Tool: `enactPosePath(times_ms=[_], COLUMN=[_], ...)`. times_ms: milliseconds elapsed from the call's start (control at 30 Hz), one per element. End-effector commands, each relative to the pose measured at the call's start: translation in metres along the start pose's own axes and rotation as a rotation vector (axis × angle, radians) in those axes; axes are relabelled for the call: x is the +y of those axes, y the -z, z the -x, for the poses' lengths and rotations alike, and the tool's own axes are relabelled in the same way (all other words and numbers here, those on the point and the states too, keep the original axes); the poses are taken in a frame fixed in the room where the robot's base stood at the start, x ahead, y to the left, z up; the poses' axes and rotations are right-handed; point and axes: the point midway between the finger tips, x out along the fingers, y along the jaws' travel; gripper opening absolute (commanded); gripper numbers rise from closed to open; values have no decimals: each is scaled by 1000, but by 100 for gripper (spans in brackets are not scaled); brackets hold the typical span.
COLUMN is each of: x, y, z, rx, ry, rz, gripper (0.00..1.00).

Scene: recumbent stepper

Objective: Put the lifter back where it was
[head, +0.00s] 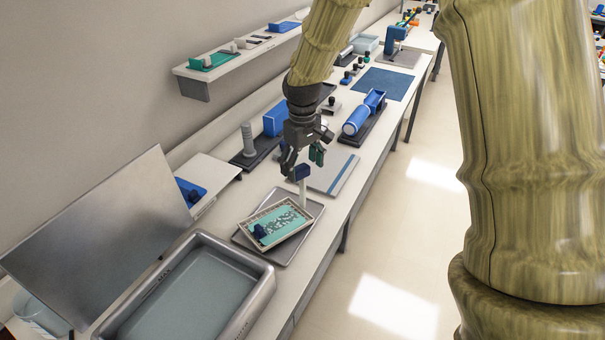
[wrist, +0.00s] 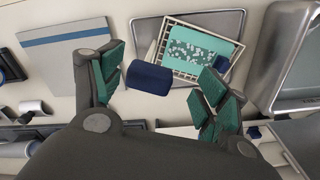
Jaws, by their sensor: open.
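The likely lifter, a dark blue handle (head: 303,173) on a pale upright shaft, stands at the back right corner of a shallow basket. Its handle also shows in the wrist view (wrist: 149,79), between my fingers. My gripper (head: 302,161) is open just above the handle, with a green-padded finger on each side; in the wrist view (wrist: 160,84) both fingers look clear of it. The pale basket (head: 296,230) sits tilted on a grey metal tray (head: 243,240) and holds a teal slab with white bits. I cannot tell what the shaft's lower end rests on.
An open metal basin (head: 262,285) with a raised lid (head: 100,235) stands in front of the tray. A grey board with a blue stripe (head: 330,180) lies behind it. A dark stand with a grey post (head: 248,140) is at the left. A blue cylinder (head: 356,122) lies farther back.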

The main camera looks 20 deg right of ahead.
Motion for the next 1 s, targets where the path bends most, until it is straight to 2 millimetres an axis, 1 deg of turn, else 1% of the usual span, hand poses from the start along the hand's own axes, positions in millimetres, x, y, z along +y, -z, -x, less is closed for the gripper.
enactPosePath(times_ms=[300,500,700,1000], x=[0,0,0,0], y=[1,1,1,0], z=[46,72,86,89], rx=[5,3,2,0], ry=[-1,-1,-1,0], rz=[0,0,0,0], gripper=[75,75,75,75])
